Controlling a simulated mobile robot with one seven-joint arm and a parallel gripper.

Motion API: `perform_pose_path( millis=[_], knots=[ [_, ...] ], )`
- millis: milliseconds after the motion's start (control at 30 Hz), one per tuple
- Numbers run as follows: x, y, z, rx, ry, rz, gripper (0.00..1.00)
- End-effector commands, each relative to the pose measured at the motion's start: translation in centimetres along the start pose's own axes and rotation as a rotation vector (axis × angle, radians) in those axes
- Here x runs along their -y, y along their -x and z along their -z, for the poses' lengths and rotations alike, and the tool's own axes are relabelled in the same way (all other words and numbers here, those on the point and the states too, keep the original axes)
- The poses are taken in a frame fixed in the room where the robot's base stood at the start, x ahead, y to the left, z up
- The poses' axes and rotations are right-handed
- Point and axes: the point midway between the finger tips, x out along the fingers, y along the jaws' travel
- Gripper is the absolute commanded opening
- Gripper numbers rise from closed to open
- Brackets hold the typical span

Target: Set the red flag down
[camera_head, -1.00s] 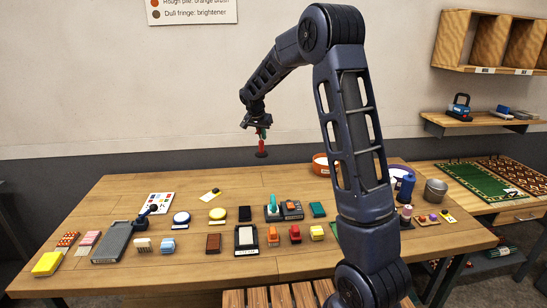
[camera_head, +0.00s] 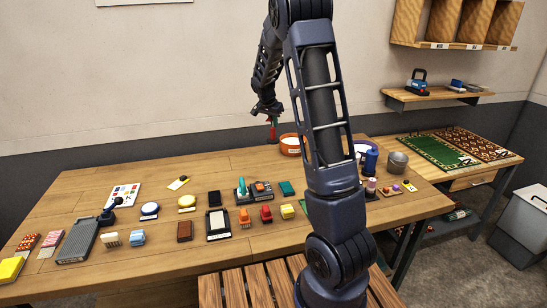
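My gripper (camera_head: 267,110) is in the air over the back of the large wooden table (camera_head: 120,172), in front of the wall. A small red object with a little green at its top, apparently the red flag (camera_head: 273,131), hangs upright below the fingers, clear of the table. The gripper looks shut on it, though the fingers are small and dark. Its lower end shows close to the left of the orange bowl (camera_head: 290,141) in the picture.
Brushes, blocks and a grey tray (camera_head: 78,241) crowd the table's front and middle. A metal bucket (camera_head: 397,162) stands at its right end. A side table at right bears a green rug (camera_head: 436,152) and a brown patterned rug (camera_head: 478,144). The table's back left is clear.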

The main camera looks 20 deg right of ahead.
Motion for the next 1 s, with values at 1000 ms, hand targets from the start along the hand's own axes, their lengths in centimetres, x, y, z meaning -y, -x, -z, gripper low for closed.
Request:
perform_pose_path(
  millis=[1000],
  knots=[
    [0.0, -13.8, -5.8, 0.001, 0.001, -0.002, 0.0]
  ],
)
